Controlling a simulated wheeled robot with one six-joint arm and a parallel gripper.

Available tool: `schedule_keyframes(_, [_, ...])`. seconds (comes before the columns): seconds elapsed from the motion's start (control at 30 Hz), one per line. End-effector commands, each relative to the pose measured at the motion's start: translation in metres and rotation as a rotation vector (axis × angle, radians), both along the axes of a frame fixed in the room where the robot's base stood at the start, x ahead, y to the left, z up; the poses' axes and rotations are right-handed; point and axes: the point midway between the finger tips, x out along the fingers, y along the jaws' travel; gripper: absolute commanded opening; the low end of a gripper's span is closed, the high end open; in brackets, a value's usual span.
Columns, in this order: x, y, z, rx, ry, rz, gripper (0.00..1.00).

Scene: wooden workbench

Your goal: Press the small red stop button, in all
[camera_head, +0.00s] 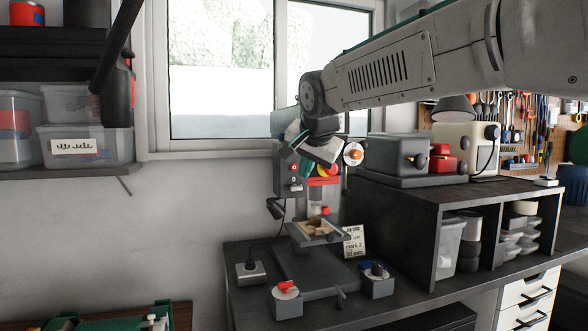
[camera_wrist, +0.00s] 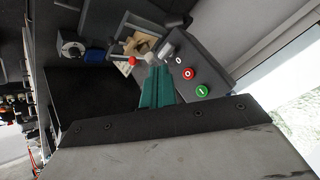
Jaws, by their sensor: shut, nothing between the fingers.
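The small red stop button (camera_wrist: 188,73), marked 0, sits on a dark grey control box (camera_wrist: 178,50) in the wrist view, with a green button (camera_wrist: 201,91) beside it. In the head view the red button (camera_head: 294,167) is on the front of the drill press's box, just below my gripper (camera_head: 299,141). In the wrist view my gripper (camera_wrist: 157,68) has its teal fingers together and empty. The fingertips appear left of the red button; a gap shows between them in the picture, but I cannot tell their depth. Part of the press is hidden behind my wrist.
The drill press base (camera_head: 318,270) stands on the dark bench. A red switch (camera_head: 286,286) and a dark knob (camera_head: 377,270) are at its front. A wooden workpiece (camera_head: 318,226) is on its table. A shelf unit (camera_head: 400,205) stands to the right, a window (camera_head: 222,70) behind.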

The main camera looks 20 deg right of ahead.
Motion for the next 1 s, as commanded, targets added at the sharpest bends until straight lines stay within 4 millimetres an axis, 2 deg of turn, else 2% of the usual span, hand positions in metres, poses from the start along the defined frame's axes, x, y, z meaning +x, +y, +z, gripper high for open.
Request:
schedule_keyframes(0.2, [0.029,0.000,0.000,-0.001,0.001,-0.001,0.00])
schedule_keyframes(0.4, [0.043,-0.001,0.000,-0.001,0.001,-0.001,0.00])
schedule_keyframes(1.0, [0.046,0.000,0.000,-0.001,0.001,0.000,0.00])
